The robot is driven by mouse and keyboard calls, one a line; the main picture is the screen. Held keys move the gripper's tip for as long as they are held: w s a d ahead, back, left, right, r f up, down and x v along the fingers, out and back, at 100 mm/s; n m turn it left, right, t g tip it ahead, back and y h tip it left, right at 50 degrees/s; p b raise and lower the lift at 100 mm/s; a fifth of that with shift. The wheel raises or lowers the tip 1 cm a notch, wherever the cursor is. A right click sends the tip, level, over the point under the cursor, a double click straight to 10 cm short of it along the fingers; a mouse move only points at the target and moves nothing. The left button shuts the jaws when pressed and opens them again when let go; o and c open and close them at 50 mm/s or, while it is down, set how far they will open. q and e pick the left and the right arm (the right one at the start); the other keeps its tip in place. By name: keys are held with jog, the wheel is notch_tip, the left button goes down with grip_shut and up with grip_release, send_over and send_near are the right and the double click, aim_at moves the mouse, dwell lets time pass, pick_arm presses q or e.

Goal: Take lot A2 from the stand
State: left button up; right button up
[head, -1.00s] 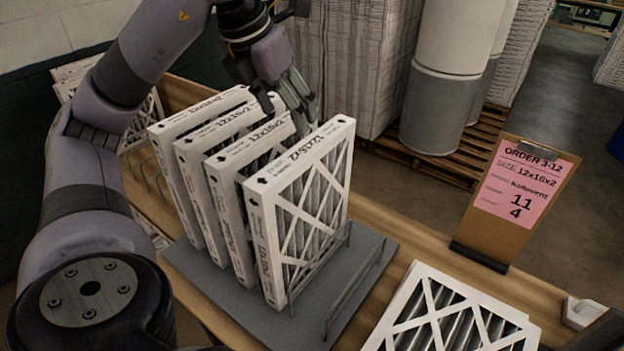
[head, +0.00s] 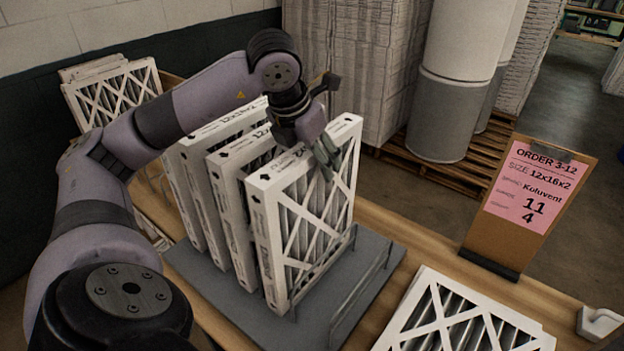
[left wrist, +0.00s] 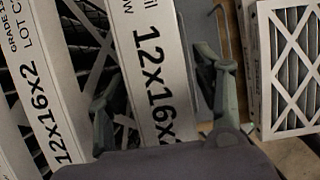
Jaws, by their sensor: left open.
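Several white-framed filters stand upright in a row on a grey stand (head: 350,300) with wire dividers. The frontmost filter (head: 310,220) has a size label on its top edge. My left gripper (head: 325,158) is open at the top of this filter. In the left wrist view the open fingers (left wrist: 163,100) lie on either side of its edge (left wrist: 155,60), marked 12x16. The neighbouring filter (left wrist: 45,85) shows "LOT C" and 12x16x2, partly cut off. I cannot read A2 on any label. My left arm hides parts of the rear filters. My right gripper is not in view.
A clipboard (head: 530,205) with a pink order sheet reading 12x16x2, Koluvent, 11 and 4 stands at the right. Flat filters (head: 460,320) lie at the front right, near a white object (head: 598,322). More filters (head: 112,95) lean at the back left.

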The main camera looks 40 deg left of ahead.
pick_arm(q)
jog(key=shift+x, duration=1.4)
jog(key=shift+f, duration=0.2)
grip_shut()
dwell(0.4)
